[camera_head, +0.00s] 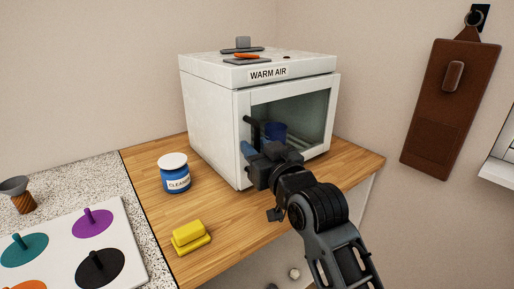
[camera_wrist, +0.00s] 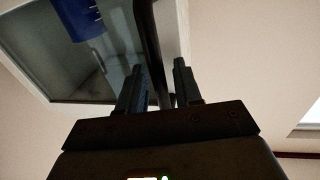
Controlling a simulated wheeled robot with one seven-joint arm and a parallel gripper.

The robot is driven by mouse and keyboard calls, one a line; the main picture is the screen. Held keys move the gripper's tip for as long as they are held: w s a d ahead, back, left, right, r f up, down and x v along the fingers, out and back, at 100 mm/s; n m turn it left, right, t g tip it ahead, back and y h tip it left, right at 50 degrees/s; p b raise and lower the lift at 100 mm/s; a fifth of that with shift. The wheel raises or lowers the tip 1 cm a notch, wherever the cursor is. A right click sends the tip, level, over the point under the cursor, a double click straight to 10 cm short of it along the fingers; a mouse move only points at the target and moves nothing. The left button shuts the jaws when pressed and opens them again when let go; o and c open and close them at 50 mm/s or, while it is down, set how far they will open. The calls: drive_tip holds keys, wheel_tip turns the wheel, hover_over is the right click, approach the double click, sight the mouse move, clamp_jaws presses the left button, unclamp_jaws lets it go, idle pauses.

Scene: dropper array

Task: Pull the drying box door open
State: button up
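The drying box (camera_head: 211,118) is a white cabinet marked WARM AIR on a wooden counter. Its glass-fronted door (camera_head: 288,96) looks closed in the head view. A dark upright handle (camera_head: 250,121) is on the door's left side, its lower part hidden by my gripper (camera_head: 258,154). In the wrist view, the handle bar (camera_wrist: 149,40) passes between the two fingers of my gripper (camera_wrist: 160,80). The fingers are apart, with a visible gap between the bar and the right finger. A blue container (camera_head: 275,132) shows behind the glass; it also shows in the wrist view (camera_wrist: 78,18).
A blue cleaner jar (camera_head: 176,178) and a yellow block (camera_head: 189,235) stand on the counter (camera_head: 225,215) left of my arm. A white board (camera_head: 60,248) with coloured discs lies further left. A brown board (camera_head: 450,105) hangs on the right wall.

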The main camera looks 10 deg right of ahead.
clamp_jaws()
drive_tip(key=shift+s+d, duration=0.1)
idle(0.6)
